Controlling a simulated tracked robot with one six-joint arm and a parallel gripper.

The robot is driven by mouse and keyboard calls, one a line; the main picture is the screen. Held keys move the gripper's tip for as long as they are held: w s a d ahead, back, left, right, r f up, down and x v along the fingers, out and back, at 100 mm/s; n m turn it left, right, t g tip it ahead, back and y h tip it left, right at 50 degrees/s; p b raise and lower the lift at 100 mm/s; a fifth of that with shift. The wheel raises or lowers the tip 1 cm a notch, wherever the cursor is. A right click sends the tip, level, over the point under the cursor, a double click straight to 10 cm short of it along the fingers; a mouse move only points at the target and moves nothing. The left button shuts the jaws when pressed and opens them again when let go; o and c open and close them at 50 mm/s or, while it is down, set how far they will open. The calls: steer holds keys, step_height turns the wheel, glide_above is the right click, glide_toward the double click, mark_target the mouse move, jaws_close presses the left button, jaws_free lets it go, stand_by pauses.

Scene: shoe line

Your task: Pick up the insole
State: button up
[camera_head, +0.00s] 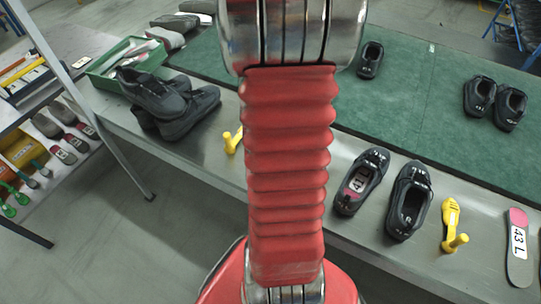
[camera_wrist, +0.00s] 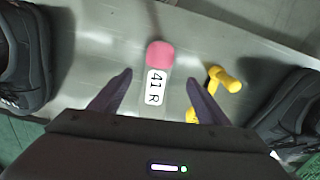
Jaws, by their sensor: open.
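An insole (camera_wrist: 158,72) with a pink heel end and a white label reading 41R lies on the grey metal table in the wrist view. My gripper (camera_wrist: 159,80) is open, with one dark finger on each side of the insole and a gap to it on both sides. Its lower part is hidden by the gripper body. I cannot tell how high the fingers are above the table. In the head view my red arm hides the gripper and this insole. Another insole (camera_head: 518,248), labelled 43 L, lies at the far right there.
A yellow tool (camera_wrist: 227,82) lies close right of the insole, near a finger. Dark shoes flank the area: one left (camera_wrist: 22,60), one right (camera_wrist: 290,112). In the head view, two shoes (camera_head: 408,200), another yellow tool (camera_head: 451,222) and a green tray (camera_head: 108,60) stand on the table.

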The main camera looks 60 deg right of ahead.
steer(key=shift+f, duration=2.1)
steer(key=shift+f, duration=0.15)
steer(key=shift+s+f, duration=0.15)
steer(key=shift+f, duration=2.3)
steer(key=shift+c, duration=0.7)
steer(key=c, duration=1)
step_height(320, 180, up, 10)
